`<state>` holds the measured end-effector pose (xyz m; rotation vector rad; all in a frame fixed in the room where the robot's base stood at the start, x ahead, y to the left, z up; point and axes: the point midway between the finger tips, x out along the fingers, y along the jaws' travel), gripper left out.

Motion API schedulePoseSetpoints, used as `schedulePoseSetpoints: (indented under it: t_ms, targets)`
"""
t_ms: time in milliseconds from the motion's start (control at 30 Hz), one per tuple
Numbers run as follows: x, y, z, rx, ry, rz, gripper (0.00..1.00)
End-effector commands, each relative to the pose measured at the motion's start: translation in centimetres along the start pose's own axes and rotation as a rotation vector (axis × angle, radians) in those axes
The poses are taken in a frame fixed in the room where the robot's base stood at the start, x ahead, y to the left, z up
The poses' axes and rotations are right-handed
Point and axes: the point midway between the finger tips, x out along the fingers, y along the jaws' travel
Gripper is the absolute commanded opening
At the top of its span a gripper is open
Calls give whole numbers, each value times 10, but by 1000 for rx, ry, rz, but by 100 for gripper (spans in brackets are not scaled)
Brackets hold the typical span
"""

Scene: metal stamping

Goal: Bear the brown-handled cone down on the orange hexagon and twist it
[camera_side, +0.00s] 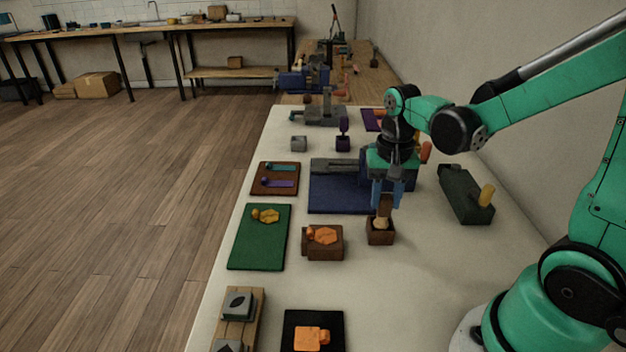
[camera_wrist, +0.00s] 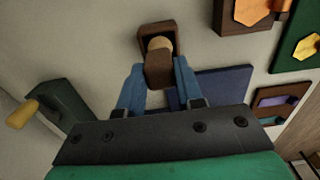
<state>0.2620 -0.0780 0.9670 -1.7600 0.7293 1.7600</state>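The brown-handled cone stands in a small brown wooden holder (camera_side: 380,238); its brown handle (camera_side: 385,206) points up and its pale lower part shows at the holder's mouth. In the wrist view the handle (camera_wrist: 160,70) lies between my blue fingertips. My gripper (camera_side: 388,198) points down over the holder, one finger on each side of the handle; whether the fingers press on it is unclear. The orange hexagon (camera_side: 322,236) lies on a brown block (camera_side: 325,252) left of the holder. It also shows at the top of the wrist view (camera_wrist: 252,10).
A green mat (camera_side: 255,250) with a yellow hexagon, a black mat (camera_side: 325,318) with an orange piece, and a wooden stand (camera_side: 250,305) lie left and in front. A blue plate (camera_side: 325,195) is behind. A dark green block with a yellow peg (camera_side: 465,195) stands right.

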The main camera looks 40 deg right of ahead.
Motion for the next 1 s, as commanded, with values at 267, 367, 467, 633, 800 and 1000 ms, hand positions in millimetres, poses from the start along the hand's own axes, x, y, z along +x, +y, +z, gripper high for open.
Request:
schedulePoseSetpoints:
  t_ms: [267, 367, 467, 633, 800, 1000]
  targets:
    - [0, 0, 0, 0, 0, 0, 0]
    - [0, 0, 0, 0, 0, 0, 0]
    - [0, 0, 0, 0, 0, 0, 0]
    - [-9, 0, 0, 0, 0, 0, 0]
    - [-26, 0, 0, 0, 0, 0, 0]
    - [-46, 0, 0, 0, 0, 0, 0]
